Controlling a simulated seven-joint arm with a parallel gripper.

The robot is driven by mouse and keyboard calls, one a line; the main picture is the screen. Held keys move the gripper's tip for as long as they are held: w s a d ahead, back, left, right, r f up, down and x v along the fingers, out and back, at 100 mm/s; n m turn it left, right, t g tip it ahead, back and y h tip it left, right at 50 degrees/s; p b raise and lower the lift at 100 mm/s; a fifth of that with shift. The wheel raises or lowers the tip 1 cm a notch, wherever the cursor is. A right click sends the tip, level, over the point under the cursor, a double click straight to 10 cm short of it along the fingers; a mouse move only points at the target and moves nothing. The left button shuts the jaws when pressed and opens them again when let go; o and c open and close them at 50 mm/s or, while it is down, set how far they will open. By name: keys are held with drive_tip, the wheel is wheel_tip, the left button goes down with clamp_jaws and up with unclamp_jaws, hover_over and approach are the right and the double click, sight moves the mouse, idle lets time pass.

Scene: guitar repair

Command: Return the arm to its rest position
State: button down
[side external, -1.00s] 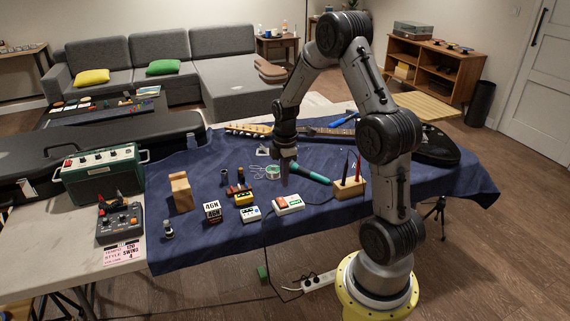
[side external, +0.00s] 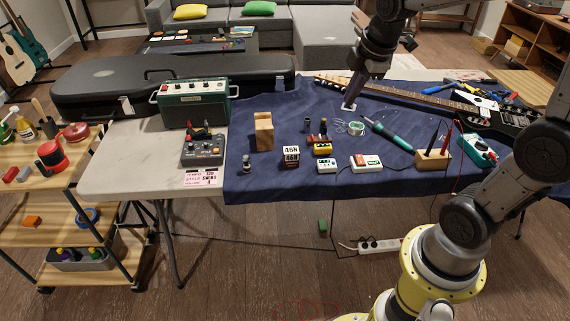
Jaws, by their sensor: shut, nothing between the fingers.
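My gripper (side external: 351,101) points down and slightly left over the back of the blue cloth (side external: 270,188). Its fingers are together with nothing between them. The tips appear just above or in front of a small pale item (side external: 349,106) on the cloth; I cannot tell the exact gap. My arm reaches in from the right, and its upper part runs out of the picture at the top right. The electric guitar (side external: 425,98) lies right of the gripper, its neck passing behind it.
A green amplifier (side external: 193,103) and a guitar case (side external: 120,88) stand at left.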

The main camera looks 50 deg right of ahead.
drive_tip(key=s+a+r+m+t, duration=0.2)
drive_tip(key=s+a+r+m, duration=0.15)
drive_tip(key=s+a, duration=0.5)
drive_tip(key=s+a+f+m+y, duration=0.1)
drive_tip(key=s+a+f+m, duration=0.1)
drive_tip(key=s+m, duration=0.5)
drive_tip(key=shift+f, duration=0.45)
